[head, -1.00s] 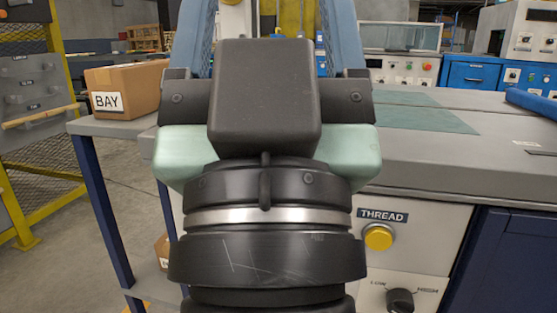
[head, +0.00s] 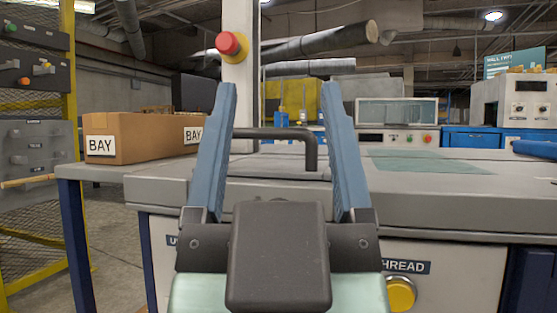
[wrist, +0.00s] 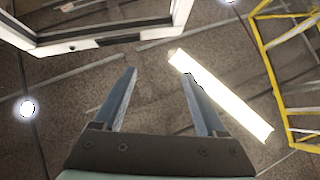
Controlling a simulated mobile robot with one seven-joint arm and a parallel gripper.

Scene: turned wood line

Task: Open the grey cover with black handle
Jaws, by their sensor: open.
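The black handle (head: 275,133) is a bent bar, seen between my fingers in the head view. It stands over a grey flat top (head: 270,168), which looks like the cover and lies flat. My fingers hide parts of it, and its edges are hard to make out. My gripper (head: 279,92) is open and empty, with its blue fingers pointing up, in front of the handle as seen from the head. I cannot tell the distance between them. In the wrist view my gripper (wrist: 160,76) shows open against the ceiling; neither handle nor cover is visible there.
A cardboard box marked BAY (head: 135,138) sits on the left of the bench. A post with a red emergency button (head: 232,44) rises behind the handle. A yellow THREAD button (head: 401,293) is on the bench front. A green mat (head: 425,161) lies to the right.

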